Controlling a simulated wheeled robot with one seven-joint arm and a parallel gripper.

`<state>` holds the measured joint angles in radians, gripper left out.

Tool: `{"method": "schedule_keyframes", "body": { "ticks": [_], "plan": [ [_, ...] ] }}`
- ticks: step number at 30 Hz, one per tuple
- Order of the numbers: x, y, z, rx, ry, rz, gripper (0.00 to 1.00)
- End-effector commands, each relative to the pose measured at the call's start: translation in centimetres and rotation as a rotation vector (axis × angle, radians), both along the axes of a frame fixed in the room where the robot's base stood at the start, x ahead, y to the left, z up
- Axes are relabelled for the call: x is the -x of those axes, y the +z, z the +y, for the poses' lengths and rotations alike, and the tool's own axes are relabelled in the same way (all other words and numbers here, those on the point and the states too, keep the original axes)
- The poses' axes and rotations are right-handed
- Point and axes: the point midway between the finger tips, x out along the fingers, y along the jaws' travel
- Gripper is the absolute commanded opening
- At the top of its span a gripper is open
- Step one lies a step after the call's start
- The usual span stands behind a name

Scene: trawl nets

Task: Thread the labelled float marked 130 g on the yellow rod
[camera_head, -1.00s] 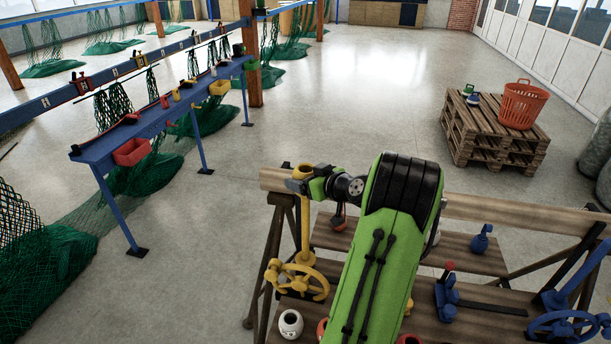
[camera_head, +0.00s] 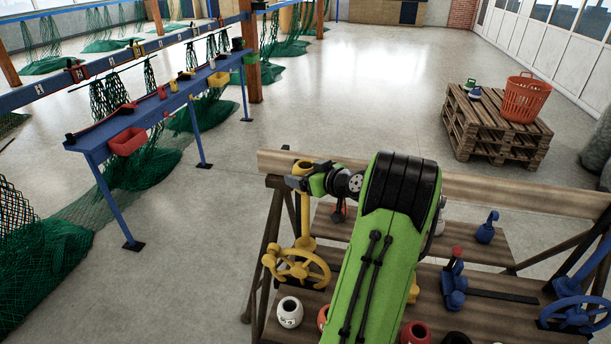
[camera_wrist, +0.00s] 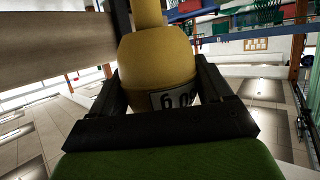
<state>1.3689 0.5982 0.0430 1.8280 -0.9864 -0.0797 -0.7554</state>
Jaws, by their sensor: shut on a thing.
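My gripper (camera_head: 300,182) is shut on a yellow float (camera_head: 303,167) at the top of the upright yellow rod (camera_head: 305,215). In the wrist view the rounded yellow float (camera_wrist: 158,68) sits between both fingers. Its white label (camera_wrist: 175,97) shows characters like "6 0"; the rest is cut off by a finger. A narrower yellow cylinder, neck or rod, joins the float's upper end there. I cannot tell whether the float is around the rod or just above it. A white float (camera_head: 290,312) stands lower on the rack, its label too small to read.
A yellow handwheel (camera_head: 297,268) is at the rod's foot. A wooden beam (camera_head: 500,192) runs behind my arm. Red floats (camera_head: 415,333) stand on the lower shelf, partly hidden by my arm. A blue fitting (camera_head: 453,285) and blue handwheel (camera_head: 570,315) are to the right.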

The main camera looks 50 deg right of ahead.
Motion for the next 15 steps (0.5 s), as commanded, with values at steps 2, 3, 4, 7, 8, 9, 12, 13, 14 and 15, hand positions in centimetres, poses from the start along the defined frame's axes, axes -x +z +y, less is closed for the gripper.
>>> {"method": "schedule_keyframes", "body": {
  "ticks": [2, 3, 4, 7, 8, 9, 12, 13, 14, 15],
  "plan": [
    [-0.02, 0.15, 0.01, 0.001, 0.000, -0.001, 0.48],
    [-0.01, 0.17, 0.01, 0.001, 0.000, -0.001, 0.48],
    [-0.01, 0.18, 0.01, 0.001, 0.000, -0.001, 0.48],
    [-0.01, 0.19, 0.01, 0.001, 0.000, -0.001, 0.94],
    [-0.01, 0.18, 0.01, 0.001, 0.000, -0.001, 0.99],
    [0.00, 0.18, 0.01, 0.001, 0.000, -0.001, 1.00],
    [-0.01, 0.18, 0.01, 0.001, 0.000, -0.001, 1.00],
    [0.00, 0.15, 0.01, 0.000, 0.000, 0.000, 1.00],
    [0.02, 0.16, 0.00, 0.000, 0.000, 0.000, 1.00],
    [0.14, 0.19, 0.01, 0.000, -0.001, 0.000, 1.00]
  ]
}}
